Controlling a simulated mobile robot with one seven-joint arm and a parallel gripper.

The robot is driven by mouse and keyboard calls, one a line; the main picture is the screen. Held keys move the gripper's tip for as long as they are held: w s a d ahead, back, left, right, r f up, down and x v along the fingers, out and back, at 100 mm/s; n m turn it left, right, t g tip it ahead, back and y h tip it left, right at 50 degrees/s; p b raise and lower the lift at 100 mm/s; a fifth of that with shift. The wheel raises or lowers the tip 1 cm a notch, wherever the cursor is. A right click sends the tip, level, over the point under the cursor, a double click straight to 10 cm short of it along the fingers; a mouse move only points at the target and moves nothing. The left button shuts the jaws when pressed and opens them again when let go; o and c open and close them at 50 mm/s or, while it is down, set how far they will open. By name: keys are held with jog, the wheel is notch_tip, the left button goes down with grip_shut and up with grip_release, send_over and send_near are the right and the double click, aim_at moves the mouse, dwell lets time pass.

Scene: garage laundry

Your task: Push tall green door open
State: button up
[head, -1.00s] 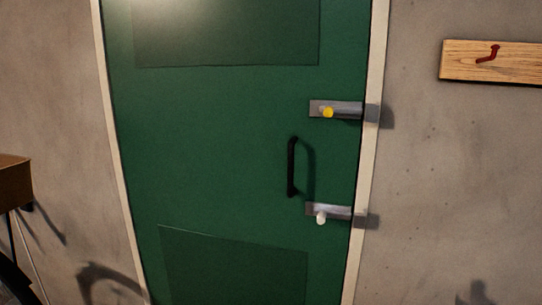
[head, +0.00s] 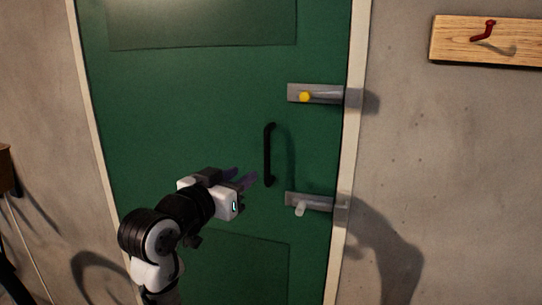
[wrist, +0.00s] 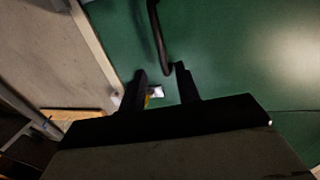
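The tall green door (head: 200,100) stands in its pale frame and looks shut. A black vertical handle (head: 268,154) is fixed near its right edge; the handle also shows in the wrist view (wrist: 157,40). A grey bolt with a yellow knob (head: 305,97) sits above the handle, and one with a white knob (head: 300,208) sits below. Both bolts reach the right frame post. My gripper (head: 243,178) is in front of the door, left of the handle's lower end. In the wrist view its fingers (wrist: 162,76) are apart with nothing held. I cannot tell whether they touch the door.
A wooden board with a red hook (head: 484,32) is on the wall to the right of the door. A brown object (head: 5,168) stands at the left edge. The grey wall right of the frame (head: 440,170) is bare apart from shadows.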

aim_at(265, 159)
jog(key=p+x, duration=0.3)
jog(key=x, duration=0.9)
grip_shut()
